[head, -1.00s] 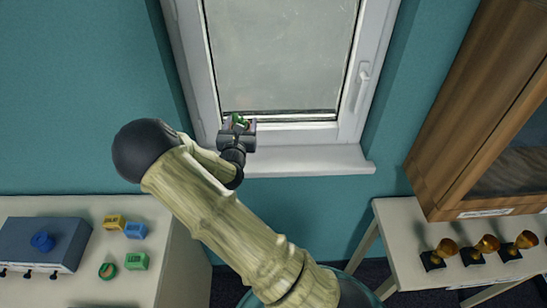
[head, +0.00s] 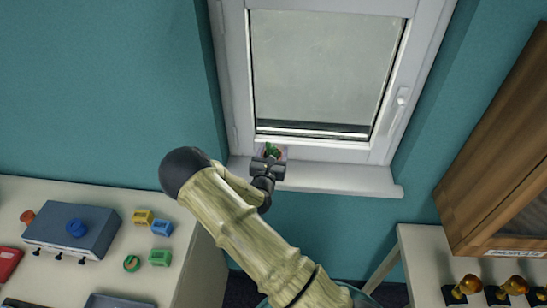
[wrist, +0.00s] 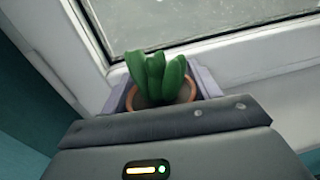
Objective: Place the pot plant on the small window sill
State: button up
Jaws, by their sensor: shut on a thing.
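The pot plant, thick green leaves in a terracotta pot, shows in the wrist view (wrist: 160,85) just beyond my gripper body. In the head view the plant (head: 272,151) is small and partly hidden by my gripper (head: 268,160). My gripper is shut on the pot, with a pale finger on each side of it. The white window sill (head: 345,178) runs below the window. The plant and gripper are over the left part of the sill, close to the window frame. I cannot tell whether the pot touches the sill.
The window (head: 325,70) is closed behind the sill. The sill is bare to the right of my gripper. A table (head: 195,270) with a blue-grey box (head: 75,231) and small coloured blocks stands at left. A wooden cabinet (head: 505,160) and gold trophies (head: 466,287) are at right.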

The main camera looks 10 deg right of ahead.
jog(key=shift+f+p, duration=0.35)
jog(key=shift+f, duration=1.1)
jog(key=shift+f, duration=0.15)
jog(key=o, duration=1.1)
jog(key=shift+s, duration=0.1)
jog(key=b+v, duration=0.5)
jog(key=v, duration=0.7)
